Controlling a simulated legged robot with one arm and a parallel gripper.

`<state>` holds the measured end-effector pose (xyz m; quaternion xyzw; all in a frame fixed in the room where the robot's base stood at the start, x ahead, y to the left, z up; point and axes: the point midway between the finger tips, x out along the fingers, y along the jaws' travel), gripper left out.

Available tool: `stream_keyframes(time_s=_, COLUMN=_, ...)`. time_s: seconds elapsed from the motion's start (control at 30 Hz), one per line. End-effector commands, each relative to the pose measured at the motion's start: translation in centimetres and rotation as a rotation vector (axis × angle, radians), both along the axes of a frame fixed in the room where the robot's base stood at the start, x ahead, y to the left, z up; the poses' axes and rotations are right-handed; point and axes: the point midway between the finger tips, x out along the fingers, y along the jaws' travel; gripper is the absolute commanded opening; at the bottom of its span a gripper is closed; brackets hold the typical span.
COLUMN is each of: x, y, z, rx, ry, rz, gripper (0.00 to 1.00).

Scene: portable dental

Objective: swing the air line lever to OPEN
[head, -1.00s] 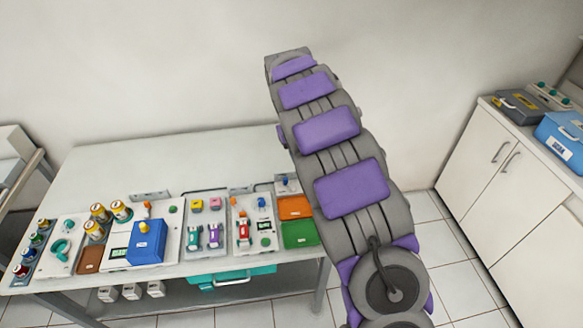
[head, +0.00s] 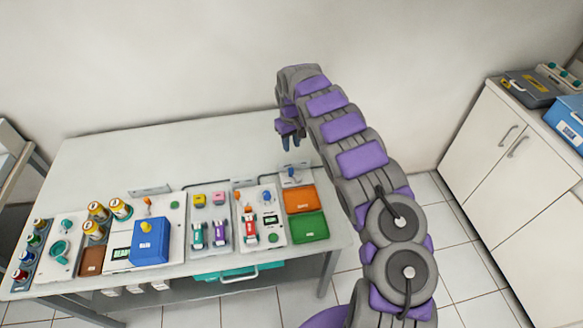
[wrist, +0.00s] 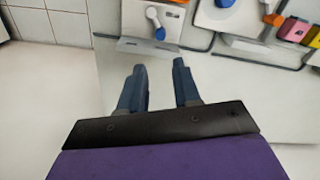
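A small grey plate (head: 298,183) at the table's back right, behind the orange tray, carries a short lever (head: 290,173) with a blue tip. I take it for the air line lever; no label is readable. In the wrist view the lever (wrist: 155,22) is white with a blue knob, its knob end pointing toward my gripper and slightly right. My gripper (head: 291,142) hangs above the table behind this plate, fingers down. In the wrist view my gripper (wrist: 159,66) is open and empty, its fingers apart and short of the lever, not touching it.
The orange tray (head: 301,199) and green tray (head: 308,227) lie in front of the plate. A white panel (head: 270,220) with a blue knob and red-and-white part stands left of it. A blue box (head: 149,241) lies further left. The table's back (head: 170,152) is clear.

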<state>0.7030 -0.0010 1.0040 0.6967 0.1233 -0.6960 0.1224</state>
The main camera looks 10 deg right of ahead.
Motion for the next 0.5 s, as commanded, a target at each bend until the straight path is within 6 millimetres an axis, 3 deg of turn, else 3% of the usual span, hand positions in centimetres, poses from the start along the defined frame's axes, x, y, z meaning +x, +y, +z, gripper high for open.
stream_keyframes(time_s=0.1, x=-0.1, y=0.0, z=-2.7, rx=0.001, ry=0.006, rz=-0.001, gripper=0.32)
stream_keyframes(time_s=0.5, x=-0.1, y=0.0, z=-10.3, rx=0.002, ry=0.004, rz=-0.002, gripper=0.32)
